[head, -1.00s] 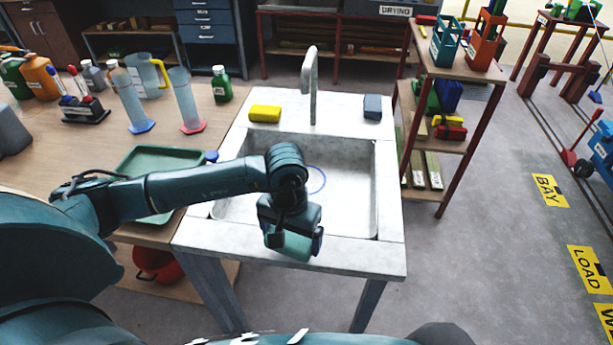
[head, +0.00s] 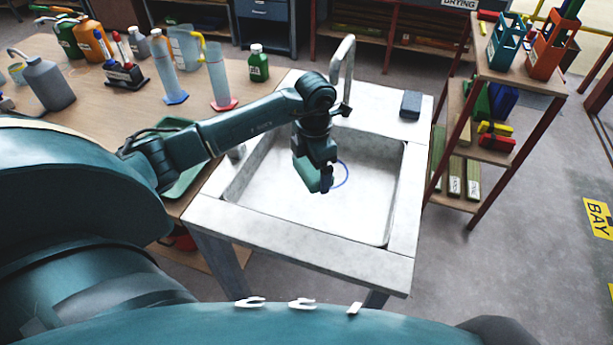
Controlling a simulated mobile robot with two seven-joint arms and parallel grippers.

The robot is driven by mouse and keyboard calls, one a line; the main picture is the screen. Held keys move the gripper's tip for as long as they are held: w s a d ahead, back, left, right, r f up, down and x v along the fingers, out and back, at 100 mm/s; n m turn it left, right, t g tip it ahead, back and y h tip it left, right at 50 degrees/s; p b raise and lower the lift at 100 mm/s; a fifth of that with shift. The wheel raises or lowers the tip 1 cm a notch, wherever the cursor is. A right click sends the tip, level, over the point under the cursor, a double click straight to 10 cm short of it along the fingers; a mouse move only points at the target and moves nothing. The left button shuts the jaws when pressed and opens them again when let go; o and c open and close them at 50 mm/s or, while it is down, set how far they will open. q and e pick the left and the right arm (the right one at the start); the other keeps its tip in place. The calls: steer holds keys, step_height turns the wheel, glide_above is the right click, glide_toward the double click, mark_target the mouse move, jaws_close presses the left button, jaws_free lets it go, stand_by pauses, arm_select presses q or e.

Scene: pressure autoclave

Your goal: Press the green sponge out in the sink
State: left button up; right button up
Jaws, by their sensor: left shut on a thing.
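The sink (head: 372,220) is a pale basin set in a light grey counter, with a thin blue ring (head: 345,172) on its floor. My left gripper (head: 325,180) points down over the basin, just left of the ring, and is shut on the green sponge (head: 304,174). Little of the sponge shows, as the gripper hides much of it. I cannot tell whether it touches the sink floor or how far it is squeezed. My right gripper is not in view.
A grey tap (head: 346,62) rises at the sink's back, close behind my left arm. A dark blue-grey block (head: 411,104) lies on the back right rim. A green tray (head: 185,178) and several bottles stand on the left table. A shelf rack (head: 520,78) stands at right.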

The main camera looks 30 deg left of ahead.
mark_target(306, 203)
arm_select(q)
steer(key=n, duration=0.1)
steer(key=a+f+n, duration=0.1)
steer(key=n, duration=0.1)
steer(key=w+n, duration=0.1)
steer(key=n, duration=0.1)
steer(key=shift+a+f+b, duration=0.15)
steer(key=shift+a+b, duration=0.1)
steer(key=shift+b, duration=0.1)
steer(key=f+n+b, duration=0.1)
steer(key=f+n, duration=0.1)
steer(key=a+f+n+b, duration=0.1)
steer(key=f, duration=0.2)
steer(key=shift+w+f+n, duration=0.2)
steer(key=shift+f+n, duration=0.1)
steer(key=shift+n, duration=0.1)
steer(key=shift+f+b, duration=0.4)
steer(key=shift+b, duration=0.1)
step_height(306, 203, down, 4)
steer(key=b, duration=0.3)
steer(key=shift+r, duration=0.2)
steer(key=shift+f+b, duration=0.45)
steer(key=shift+f, duration=0.2)
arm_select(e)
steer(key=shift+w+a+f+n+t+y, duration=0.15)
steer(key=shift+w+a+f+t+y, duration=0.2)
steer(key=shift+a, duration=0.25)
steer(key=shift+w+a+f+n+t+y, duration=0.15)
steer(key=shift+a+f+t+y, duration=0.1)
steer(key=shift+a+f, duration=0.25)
